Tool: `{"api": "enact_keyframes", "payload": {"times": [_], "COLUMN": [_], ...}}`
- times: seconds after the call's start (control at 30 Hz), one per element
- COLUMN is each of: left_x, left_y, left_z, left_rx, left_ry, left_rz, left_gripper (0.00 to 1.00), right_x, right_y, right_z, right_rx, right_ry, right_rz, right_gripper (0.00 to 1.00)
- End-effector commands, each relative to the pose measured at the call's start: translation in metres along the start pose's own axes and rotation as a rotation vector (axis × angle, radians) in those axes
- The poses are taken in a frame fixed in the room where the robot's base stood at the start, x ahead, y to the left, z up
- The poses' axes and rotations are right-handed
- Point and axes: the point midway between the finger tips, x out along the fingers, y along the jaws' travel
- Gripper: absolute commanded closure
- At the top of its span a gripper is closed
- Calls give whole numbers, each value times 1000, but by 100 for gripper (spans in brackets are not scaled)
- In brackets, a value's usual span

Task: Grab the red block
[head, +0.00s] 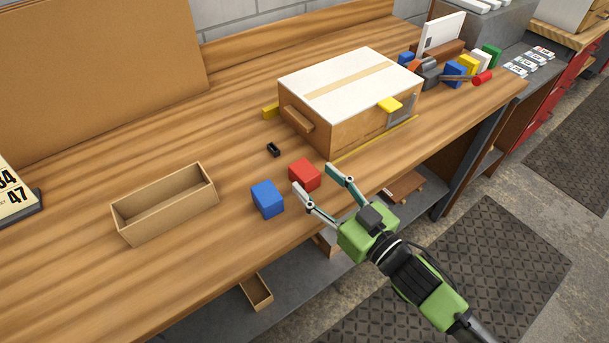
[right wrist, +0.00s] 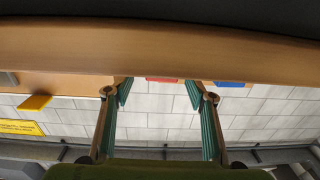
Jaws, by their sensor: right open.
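The red block (head: 305,175) sits on the wooden workbench (head: 235,240), just right of and behind the blue block (head: 267,198). My right gripper (head: 314,178) is open and empty, with its fingers spread toward the red block from the front edge of the bench. In the head view its tips appear near the block's left and right sides; whether they touch it cannot be told. In the right wrist view the open fingers (right wrist: 163,93) point toward a strip of the red block (right wrist: 161,79), with a strip of the blue block (right wrist: 230,84) to the right. My left gripper is not in view.
An open wooden tray (head: 165,205) lies left of the blocks. A large white-topped box (head: 350,85) stands behind them to the right. A small black piece (head: 273,150) lies behind the red block. More blocks and tools crowd the far right end.

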Motion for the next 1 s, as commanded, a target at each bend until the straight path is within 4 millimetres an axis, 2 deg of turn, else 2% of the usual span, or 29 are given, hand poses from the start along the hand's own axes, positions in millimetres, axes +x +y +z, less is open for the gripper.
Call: {"api": "enact_keyframes", "payload": {"times": [0.3, 0.63, 0.67, 0.8, 0.83, 1.0], "left_x": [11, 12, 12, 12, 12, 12], "left_y": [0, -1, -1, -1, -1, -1], "left_z": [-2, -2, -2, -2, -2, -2], "left_rx": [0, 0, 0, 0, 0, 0], "left_ry": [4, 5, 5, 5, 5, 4], "left_rz": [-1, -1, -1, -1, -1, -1], "left_gripper": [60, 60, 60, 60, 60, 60], "right_x": [40, 46, 46, 46, 46, 46], "right_y": [-2, -3, -3, -3, -3, -3], "right_z": [-3, -3, -3, -3, -3, -4], "right_rx": [-1, -1, -1, -1, -1, -1], "right_ry": [3, 1, 1, 1, 1, 2], "right_rz": [0, 0, 0, 0, 0, 0], "right_gripper": [49, 49, 52, 88, 93, 93]}}
